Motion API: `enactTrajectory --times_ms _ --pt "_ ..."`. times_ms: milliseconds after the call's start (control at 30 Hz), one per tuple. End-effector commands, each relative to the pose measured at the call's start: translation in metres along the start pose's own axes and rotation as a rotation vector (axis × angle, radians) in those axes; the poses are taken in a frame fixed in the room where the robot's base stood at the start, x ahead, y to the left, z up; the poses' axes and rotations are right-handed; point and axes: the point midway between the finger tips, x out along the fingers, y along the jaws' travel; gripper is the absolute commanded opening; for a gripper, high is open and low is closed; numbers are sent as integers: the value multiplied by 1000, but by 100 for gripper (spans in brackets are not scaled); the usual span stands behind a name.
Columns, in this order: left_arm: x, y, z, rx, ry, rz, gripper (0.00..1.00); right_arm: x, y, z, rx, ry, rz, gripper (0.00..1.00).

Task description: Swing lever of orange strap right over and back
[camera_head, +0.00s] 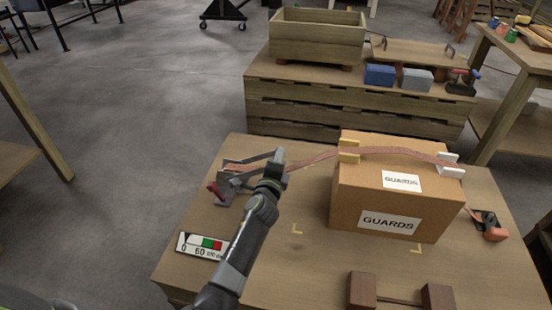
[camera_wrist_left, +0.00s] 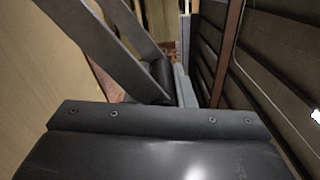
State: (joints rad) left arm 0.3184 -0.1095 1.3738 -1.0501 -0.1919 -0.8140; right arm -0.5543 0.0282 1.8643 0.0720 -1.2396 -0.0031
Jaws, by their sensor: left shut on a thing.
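The orange-red strap (camera_head: 400,152) runs over the top of a cardboard box (camera_head: 345,205) marked GUARDS, through a yellow and a white corner guard. At its left end is a grey metal ratchet (camera_head: 226,183) with a red part, low on the table. Its lever (camera_head: 250,163) points right, toward the box. My left gripper (camera_head: 277,164) is shut on the lever's free end, left of the box and apart from it. In the left wrist view, grey lever arms (camera_wrist_left: 105,40) meet a dark roller (camera_wrist_left: 161,78) close to my gripper. My right gripper is not in view.
A gauge card (camera_head: 204,246) lies at the table's left front. A black and orange fitting (camera_head: 489,224) is at the strap's right end. Brown blocks (camera_head: 362,290) stand at the front edge. Behind is a pallet stack (camera_head: 340,108) with a wooden crate (camera_head: 318,42).

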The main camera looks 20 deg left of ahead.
Motion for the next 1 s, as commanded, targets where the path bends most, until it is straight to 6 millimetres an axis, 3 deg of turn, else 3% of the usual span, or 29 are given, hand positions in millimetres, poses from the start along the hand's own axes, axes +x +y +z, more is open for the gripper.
enactTrajectory --times_ms 567,600,733,1000 --pt "0 5 1 28 -5 6 0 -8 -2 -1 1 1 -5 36" --pt "0 5 1 28 -5 6 24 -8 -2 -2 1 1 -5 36" --pt "0 5 0 26 -4 5 41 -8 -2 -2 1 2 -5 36" --pt "0 3 -1 22 -2 2 41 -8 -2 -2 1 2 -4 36"
